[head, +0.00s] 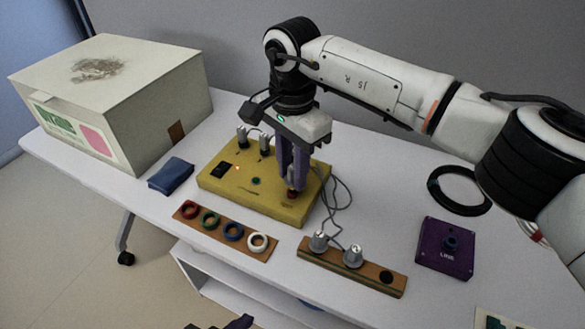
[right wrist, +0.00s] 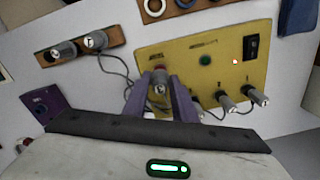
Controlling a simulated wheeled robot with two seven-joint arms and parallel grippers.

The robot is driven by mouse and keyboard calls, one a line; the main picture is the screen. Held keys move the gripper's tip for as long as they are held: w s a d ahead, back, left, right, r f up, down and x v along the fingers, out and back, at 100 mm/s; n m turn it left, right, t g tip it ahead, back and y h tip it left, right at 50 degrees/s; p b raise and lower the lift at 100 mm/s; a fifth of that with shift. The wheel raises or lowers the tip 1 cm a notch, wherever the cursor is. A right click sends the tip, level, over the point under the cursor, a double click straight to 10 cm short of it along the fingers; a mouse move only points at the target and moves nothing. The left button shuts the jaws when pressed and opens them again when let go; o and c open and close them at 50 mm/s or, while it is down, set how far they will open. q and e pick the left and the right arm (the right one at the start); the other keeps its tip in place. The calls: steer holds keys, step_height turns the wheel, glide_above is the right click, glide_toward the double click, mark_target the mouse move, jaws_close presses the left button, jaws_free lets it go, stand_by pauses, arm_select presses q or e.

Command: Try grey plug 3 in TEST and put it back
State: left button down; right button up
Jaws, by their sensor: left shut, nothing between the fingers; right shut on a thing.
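My right gripper (head: 292,184) points down over the front right of the yellow box (head: 216,185). It is shut on a grey plug (right wrist: 158,88), which stands at a red-ringed socket (right wrist: 161,69) in that box. Whether the plug is fully seated, and the socket's lettering, I cannot tell. The wooden plug holder (head: 331,264) in front carries two grey plugs (head: 318,242) (head: 353,257); its right-hand hole (head: 387,277) is empty. My left gripper (head: 237,323) shows only in part at the bottom edge of the head view, shut and empty, apart from everything.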

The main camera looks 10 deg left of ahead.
steer(key=shift+f+b, duration=0.65)
steer(key=shift+f, duration=0.3)
steer(key=o, duration=1.2)
steer(key=shift+c, duration=0.2)
steer(key=shift+r, duration=0.2)
steer(key=shift+r+p, duration=2.4)
steer(key=shift+r, duration=1.25)
